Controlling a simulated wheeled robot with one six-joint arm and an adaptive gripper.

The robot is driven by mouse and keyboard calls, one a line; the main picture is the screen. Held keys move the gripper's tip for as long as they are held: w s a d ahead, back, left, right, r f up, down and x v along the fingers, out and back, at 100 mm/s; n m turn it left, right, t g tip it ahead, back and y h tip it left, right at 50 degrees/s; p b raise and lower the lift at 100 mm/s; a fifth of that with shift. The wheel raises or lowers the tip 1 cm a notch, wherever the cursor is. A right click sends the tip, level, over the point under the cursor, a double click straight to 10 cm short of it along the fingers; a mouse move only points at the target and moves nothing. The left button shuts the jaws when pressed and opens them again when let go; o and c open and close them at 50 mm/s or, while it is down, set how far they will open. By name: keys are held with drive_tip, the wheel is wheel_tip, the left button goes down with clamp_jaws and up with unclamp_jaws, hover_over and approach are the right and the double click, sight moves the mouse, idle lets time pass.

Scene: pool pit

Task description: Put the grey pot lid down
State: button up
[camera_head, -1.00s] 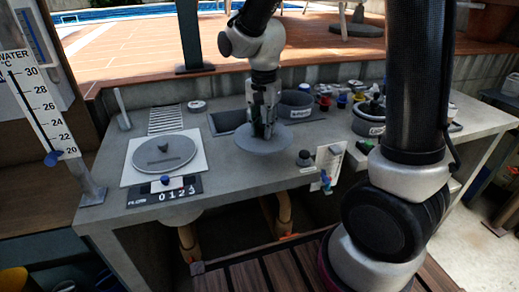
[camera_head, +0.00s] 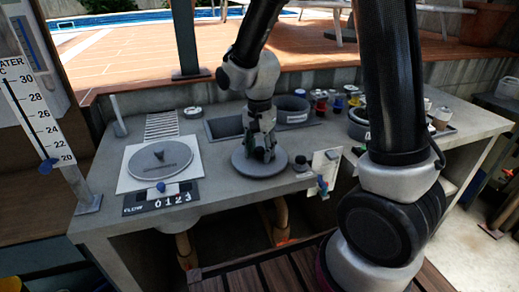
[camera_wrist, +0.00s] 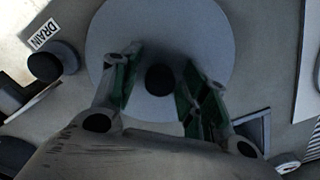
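The grey pot lid (camera_head: 244,166) is a flat round disc lying on the grey counter, right of the flow dial. It fills the upper middle of the wrist view (camera_wrist: 160,25), with its dark round knob (camera_wrist: 160,80) near its centre. My gripper (camera_head: 262,153) points down over the lid. In the wrist view my gripper (camera_wrist: 160,74) has its two green-padded fingers on either side of the knob, with a gap visible on both sides. The lid appears flat, and its underside is hidden.
A round plate on a white square (camera_head: 133,180) lies left, behind the flow scale (camera_head: 165,198). A sunken basin (camera_head: 222,127) and grey pot (camera_head: 293,108) are behind. A black knob (camera_head: 300,164) and drain panel (camera_head: 325,165) stand close right. Several small jars stand further back.

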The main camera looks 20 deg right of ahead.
sight(260, 148)
drive_tip(key=shift+r, duration=0.1)
wheel_tip(260, 148, up, 12)
drive_tip(key=s+d+r+n+t, duration=0.2)
drive_tip(key=s+d+r+n, duration=0.1)
drive_tip(key=s+d, duration=0.4)
drive_tip(key=s+d+r+n+t, duration=0.2)
drive_tip(key=s+d+r+n, duration=0.2)
drive_tip(key=s, duration=0.8)
drive_tip(key=d+n, duration=0.2)
drive_tip(key=d, duration=0.2)
drive_tip(key=shift+r, duration=0.2)
idle(1.0)
